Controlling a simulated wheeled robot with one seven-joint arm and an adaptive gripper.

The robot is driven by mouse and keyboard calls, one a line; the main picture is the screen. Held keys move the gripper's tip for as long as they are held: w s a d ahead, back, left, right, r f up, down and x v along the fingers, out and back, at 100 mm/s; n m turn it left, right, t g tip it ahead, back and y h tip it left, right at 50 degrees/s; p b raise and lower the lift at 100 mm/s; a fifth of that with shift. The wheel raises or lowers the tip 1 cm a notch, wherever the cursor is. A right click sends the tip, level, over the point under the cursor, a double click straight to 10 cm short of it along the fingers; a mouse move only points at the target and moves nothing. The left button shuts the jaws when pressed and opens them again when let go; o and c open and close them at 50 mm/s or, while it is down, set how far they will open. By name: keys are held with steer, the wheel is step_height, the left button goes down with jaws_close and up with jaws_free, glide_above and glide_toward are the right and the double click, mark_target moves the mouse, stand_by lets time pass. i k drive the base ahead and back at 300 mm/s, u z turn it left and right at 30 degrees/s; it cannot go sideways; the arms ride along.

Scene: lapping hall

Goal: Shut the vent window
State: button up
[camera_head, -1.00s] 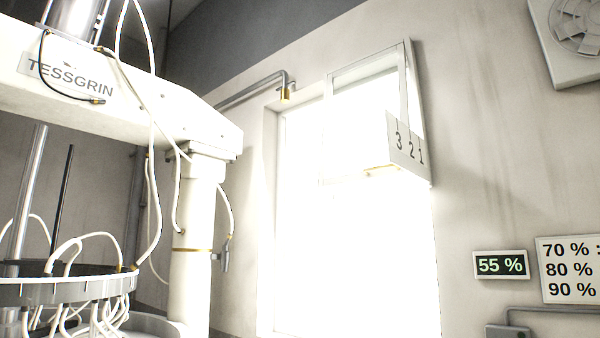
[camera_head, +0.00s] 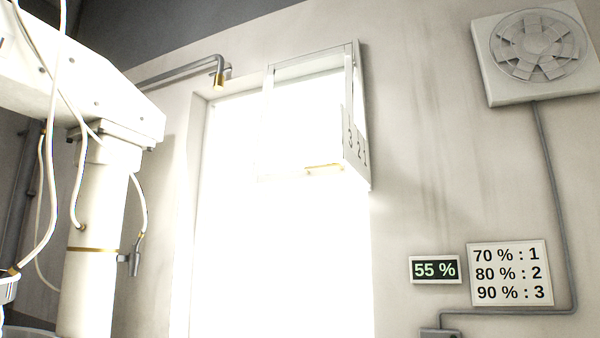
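The vent window (camera_head: 351,75) is a white-framed sash at the top of a bright, overexposed window opening (camera_head: 285,255). The sash appears tilted out of the wall plane, standing open. A plate with the numbers 3, 2, 1 (camera_head: 355,140) is at its lower right side. A small brass-coloured piece (camera_head: 322,167) shows on its lower edge. Glare hides most of the pane. My gripper is not in view.
A display (camera_head: 435,269) reads 55 %. A sign (camera_head: 510,273) beside it reads 70 % : 1, 80 % : 2, 90 % : 3. A fan (camera_head: 540,45) is at upper right. A white machine column (camera_head: 95,215) with hoses stands at left. A pipe (camera_head: 190,70) runs along the wall.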

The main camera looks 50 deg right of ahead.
mark_target(336, 169)
steer(key=i, duration=1.55)
steer(key=z, duration=1.4)
